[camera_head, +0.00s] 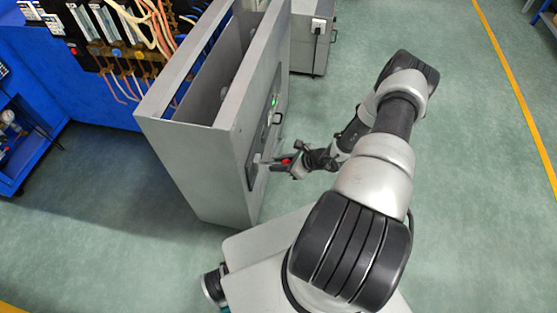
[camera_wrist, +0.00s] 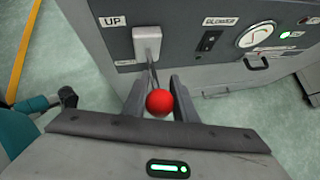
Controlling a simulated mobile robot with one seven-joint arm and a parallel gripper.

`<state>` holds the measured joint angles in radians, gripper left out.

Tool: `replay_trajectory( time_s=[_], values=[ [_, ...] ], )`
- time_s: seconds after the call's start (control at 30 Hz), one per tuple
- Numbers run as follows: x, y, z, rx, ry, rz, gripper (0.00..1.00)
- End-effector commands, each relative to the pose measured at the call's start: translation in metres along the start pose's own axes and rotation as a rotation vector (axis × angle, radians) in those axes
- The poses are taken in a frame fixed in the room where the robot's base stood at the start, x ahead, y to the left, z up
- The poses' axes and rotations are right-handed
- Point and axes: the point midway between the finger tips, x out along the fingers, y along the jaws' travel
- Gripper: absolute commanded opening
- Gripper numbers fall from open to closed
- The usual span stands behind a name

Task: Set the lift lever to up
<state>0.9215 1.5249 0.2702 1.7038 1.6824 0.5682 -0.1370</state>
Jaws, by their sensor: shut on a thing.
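The lift lever is a thin stalk (camera_wrist: 153,75) with a red ball knob (camera_wrist: 159,102), coming out of a pale grey mount (camera_wrist: 147,44) on the panel. An "UP" label (camera_wrist: 113,21) sits beside the mount at its left in the wrist view. My gripper (camera_wrist: 159,104) has one finger on each side of the knob and is shut on it. In the head view my gripper (camera_head: 283,163) is at the side of the grey cabinet (camera_head: 180,165), with a bit of red showing at the fingers. Whether the lever is up or down is hard to tell.
On the same panel are a "BLOWER" label (camera_wrist: 226,21), a black switch (camera_wrist: 210,41), a round gauge (camera_wrist: 256,34) and a green light (camera_wrist: 295,34). A blue machine with hoses (camera_head: 110,40) stands behind the cabinet. Open green floor (camera_head: 480,200) lies to the right.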

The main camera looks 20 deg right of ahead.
Motion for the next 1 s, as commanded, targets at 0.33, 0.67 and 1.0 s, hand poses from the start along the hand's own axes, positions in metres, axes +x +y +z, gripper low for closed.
replay_trajectory(
  time_s=[0.33,0.67,1.0],
  values=[
    [-0.0051,0.0010,0.0102,-0.002,0.004,-0.002,0.00],
    [-0.0054,0.0005,0.0122,-0.001,0.000,-0.003,0.00],
    [-0.0054,0.0001,0.0120,-0.001,0.001,-0.004,0.44]
  ],
)
